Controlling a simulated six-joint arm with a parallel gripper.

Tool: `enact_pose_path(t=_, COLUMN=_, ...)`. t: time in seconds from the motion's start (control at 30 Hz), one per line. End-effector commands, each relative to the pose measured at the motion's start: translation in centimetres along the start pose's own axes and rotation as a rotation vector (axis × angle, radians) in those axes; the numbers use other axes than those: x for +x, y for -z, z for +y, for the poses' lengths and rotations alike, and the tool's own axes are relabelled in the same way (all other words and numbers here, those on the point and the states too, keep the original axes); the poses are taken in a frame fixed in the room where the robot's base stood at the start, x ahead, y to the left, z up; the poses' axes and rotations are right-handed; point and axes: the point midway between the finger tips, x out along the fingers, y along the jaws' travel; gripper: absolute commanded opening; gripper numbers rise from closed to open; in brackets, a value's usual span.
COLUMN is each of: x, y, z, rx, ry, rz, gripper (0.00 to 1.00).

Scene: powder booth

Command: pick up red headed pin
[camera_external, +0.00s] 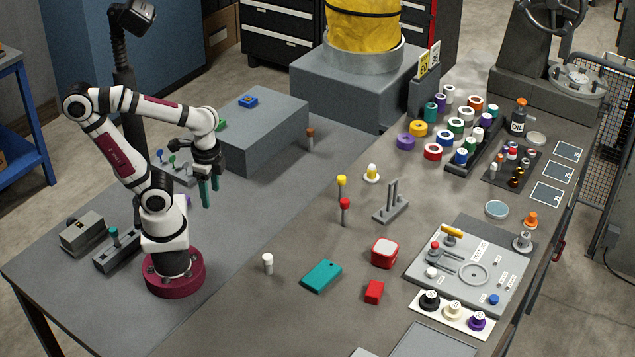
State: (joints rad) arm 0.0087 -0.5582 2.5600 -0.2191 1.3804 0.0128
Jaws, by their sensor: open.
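The red headed pin (344,211) stands upright on the grey table, with a red top on a thin dark stem. A yellow headed pin (341,187) stands just behind it. My gripper (207,193) is open and empty, with teal fingers pointing down. It hangs to the left of the red headed pin, well apart from it, near the front of the grey block.
A white headed pin (267,262) and a brown-topped pin (310,138) also stand on the table. A grey two-post stand (391,208), a teal box (321,276) and a red-and-white box (384,253) lie near the red pin. The grey block (255,130) is behind my gripper.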

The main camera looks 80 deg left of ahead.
Motion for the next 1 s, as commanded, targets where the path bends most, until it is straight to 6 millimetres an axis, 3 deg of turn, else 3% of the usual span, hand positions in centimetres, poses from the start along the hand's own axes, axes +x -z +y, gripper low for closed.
enact_pose_path(t=0.33, x=0.0, y=0.0, z=0.0, rx=0.000, ry=0.000, rz=0.000, gripper=0.61)
enact_pose_path(t=0.4, x=0.0, y=0.0, z=0.0, rx=0.000, ry=0.000, rz=0.000, gripper=0.67)
enact_pose_path(t=0.57, x=0.0, y=0.0, z=0.0, rx=0.000, ry=0.000, rz=0.000, gripper=0.67)
enact_pose_path(t=0.67, x=0.2, y=0.5, z=-0.8, rx=-0.022, ry=0.020, rz=0.010, gripper=0.67)
enact_pose_path(t=0.77, x=1.5, y=3.2, z=-5.5, rx=-0.108, ry=0.130, rz=0.079, gripper=0.67)
enact_pose_path(t=0.9, x=4.4, y=9.2, z=-15.5, rx=-0.147, ry=0.332, rz=0.309, gripper=0.67)
enact_pose_path(t=1.0, x=6.6, y=13.5, z=-19.4, rx=-0.092, ry=0.359, rz=0.539, gripper=0.67)
